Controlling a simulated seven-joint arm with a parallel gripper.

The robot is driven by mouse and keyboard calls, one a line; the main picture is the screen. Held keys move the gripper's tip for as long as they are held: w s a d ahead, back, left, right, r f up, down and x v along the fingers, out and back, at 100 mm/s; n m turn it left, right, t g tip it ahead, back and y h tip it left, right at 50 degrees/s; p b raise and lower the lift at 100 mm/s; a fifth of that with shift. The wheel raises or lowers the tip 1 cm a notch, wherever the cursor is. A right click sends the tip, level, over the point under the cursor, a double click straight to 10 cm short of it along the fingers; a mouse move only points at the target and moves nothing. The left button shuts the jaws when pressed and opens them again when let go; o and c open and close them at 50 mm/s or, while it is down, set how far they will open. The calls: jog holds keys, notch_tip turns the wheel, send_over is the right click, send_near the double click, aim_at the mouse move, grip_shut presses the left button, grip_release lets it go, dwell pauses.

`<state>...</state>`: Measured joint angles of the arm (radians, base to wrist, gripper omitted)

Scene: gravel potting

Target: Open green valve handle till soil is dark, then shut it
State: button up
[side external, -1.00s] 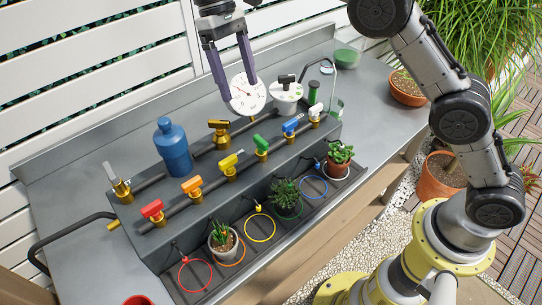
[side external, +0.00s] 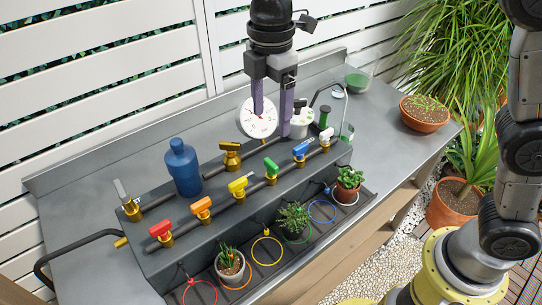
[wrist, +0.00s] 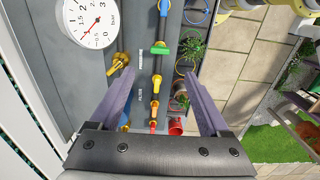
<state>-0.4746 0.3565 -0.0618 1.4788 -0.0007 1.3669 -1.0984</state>
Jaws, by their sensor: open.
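The green valve handle (side external: 271,165) sits on a brass valve in the front pipe, between the yellow and blue handles. In the wrist view the green handle (wrist: 160,48) lies across the pipe. My gripper (side external: 271,122) is open and empty, pointing down above the bench, apart from the handle. In the wrist view the handle shows ahead, between the lines of my two fingers (wrist: 159,73). A bushy potted plant (side external: 293,218) stands at the green ring (side external: 297,240); its leaves hide most of the soil, so its shade cannot be told.
Red (side external: 160,229), orange (side external: 201,206), yellow (side external: 240,183), blue (side external: 304,147) and white (side external: 326,135) handles share the front pipe. A white gauge (side external: 257,118) is close beside my fingers. A blue bottle (side external: 183,168) stands behind the pipe. Two other potted plants (side external: 229,262) (side external: 349,184) are in the trough.

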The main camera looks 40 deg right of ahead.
aim_at(271, 162)
notch_tip(271, 162, down, 12)
jog(key=shift+r, duration=0.15)
dwell(0.3)
grip_shut()
